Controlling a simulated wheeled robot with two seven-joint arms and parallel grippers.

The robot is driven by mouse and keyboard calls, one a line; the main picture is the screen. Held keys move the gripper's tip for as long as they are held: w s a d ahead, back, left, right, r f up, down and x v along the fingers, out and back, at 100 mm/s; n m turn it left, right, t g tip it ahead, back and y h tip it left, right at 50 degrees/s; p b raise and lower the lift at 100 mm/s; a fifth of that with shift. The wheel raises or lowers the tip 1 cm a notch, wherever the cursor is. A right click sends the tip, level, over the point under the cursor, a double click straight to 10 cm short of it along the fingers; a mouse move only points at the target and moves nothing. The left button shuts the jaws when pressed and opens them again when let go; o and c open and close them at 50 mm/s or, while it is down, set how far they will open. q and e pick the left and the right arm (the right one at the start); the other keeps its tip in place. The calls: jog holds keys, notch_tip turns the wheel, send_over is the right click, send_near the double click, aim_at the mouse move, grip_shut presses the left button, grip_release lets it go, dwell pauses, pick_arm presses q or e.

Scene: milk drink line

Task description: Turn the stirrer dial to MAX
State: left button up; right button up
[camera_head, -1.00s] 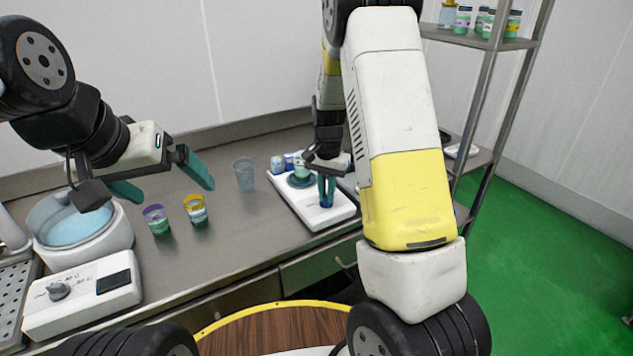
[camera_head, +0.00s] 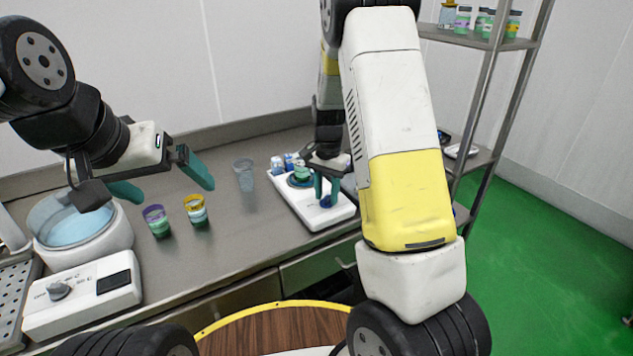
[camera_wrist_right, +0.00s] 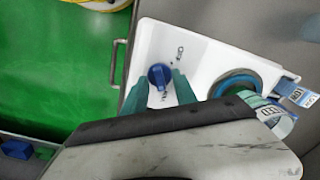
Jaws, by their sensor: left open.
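The stirrer (camera_head: 313,219) is a white box on the counter with a blue dial (camera_head: 326,201) near its front right and a dark round plate (camera_head: 297,183) behind it. In the right wrist view the blue dial (camera_wrist_right: 158,75) has its raised grip pointing slightly askew, with small markings beside it. My right gripper (camera_head: 327,187) points down at the dial. Its teal fingers stand apart on either side of the dial; I cannot tell whether they touch it. My left gripper (camera_head: 168,180) is open and empty above the counter at left.
A purple-rimmed cup (camera_head: 156,221), a yellow-rimmed cup (camera_head: 196,210) and a clear cup (camera_head: 244,174) stand left of the stirrer. A green container (camera_head: 302,174) is at its round plate. A white unit with a grey knob (camera_head: 58,290) stands front left. A shelf rack (camera_head: 489,90) is right.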

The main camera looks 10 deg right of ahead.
aim_at(326, 197)
jog(key=shift+r, duration=3.9)
jog(key=s+a+r+n+t+y, duration=0.1)
jog(key=s+r+n+t+y, duration=0.2)
jog(key=s+r, duration=0.85)
jog(key=s+r+n+t, duration=0.1)
jog(key=s+r+n, duration=0.1)
jog(key=s, duration=0.4)
jog(key=s+a+r+n+t, duration=0.1)
jog(key=s+r+n+t, duration=0.1)
jog(key=s, duration=0.5)
jog(key=shift+s+a+r+n+h, duration=0.15)
jog(key=shift+s+r+n+h, duration=0.2)
jog(key=shift+n, duration=0.55)
